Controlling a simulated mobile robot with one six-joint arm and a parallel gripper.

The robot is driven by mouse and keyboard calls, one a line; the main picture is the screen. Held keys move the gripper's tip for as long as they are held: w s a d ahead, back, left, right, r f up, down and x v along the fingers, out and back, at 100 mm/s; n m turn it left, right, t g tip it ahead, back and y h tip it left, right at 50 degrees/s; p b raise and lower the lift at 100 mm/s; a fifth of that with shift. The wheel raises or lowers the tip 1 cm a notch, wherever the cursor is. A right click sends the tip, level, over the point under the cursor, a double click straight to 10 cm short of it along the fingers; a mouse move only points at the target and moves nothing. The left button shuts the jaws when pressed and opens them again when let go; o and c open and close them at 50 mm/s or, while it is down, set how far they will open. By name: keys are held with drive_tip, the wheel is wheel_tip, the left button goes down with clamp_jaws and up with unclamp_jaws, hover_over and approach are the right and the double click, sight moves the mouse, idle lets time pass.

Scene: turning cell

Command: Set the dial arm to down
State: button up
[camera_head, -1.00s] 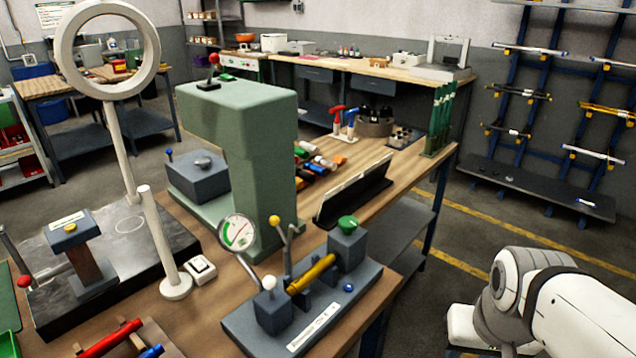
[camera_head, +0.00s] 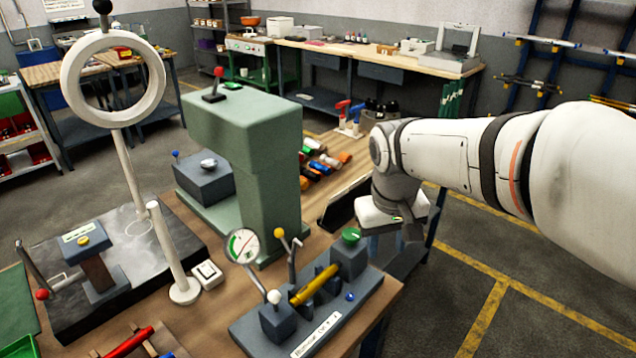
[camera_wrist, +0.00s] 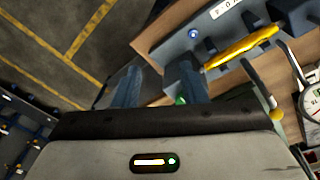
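A grey bench fixture (camera_head: 370,295) stands at the front edge of the wooden bench. A round dial gauge (camera_head: 242,246) sits raised at the end of a thin arm at the fixture's left, near a white-ball lever (camera_head: 274,297). The dial also shows at the right edge of the wrist view (camera_wrist: 312,104). A yellow-ball lever (camera_head: 279,233), a brass cylinder (camera_head: 315,285) and a green knob (camera_head: 351,235) are on the same fixture. My gripper (camera_head: 412,232) is above and right of the fixture, apart from the dial. In the wrist view its fingers (camera_wrist: 155,80) are apart and empty.
A white post (camera_head: 170,255) and small white switch box (camera_head: 207,275) stand left of the fixture. A large green machine (camera_head: 245,140) rises behind it. The floor (camera_head: 540,300) at right is free.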

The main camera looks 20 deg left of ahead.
drive_tip(key=w+a+r+n+p, duration=0.2)
drive_tip(key=a+r+p, duration=0.1)
drive_tip(key=a, duration=0.9)
drive_tip(key=n+h+p, duration=0.1)
drive_tip(key=n+p, duration=0.1)
hover_over(278, 230)
wheel_tip(278, 230, down, 8)
drive_tip(key=shift+d+r+p, duration=0.1)
drive_tip(key=shift+p, duration=0.3)
clamp_jaws()
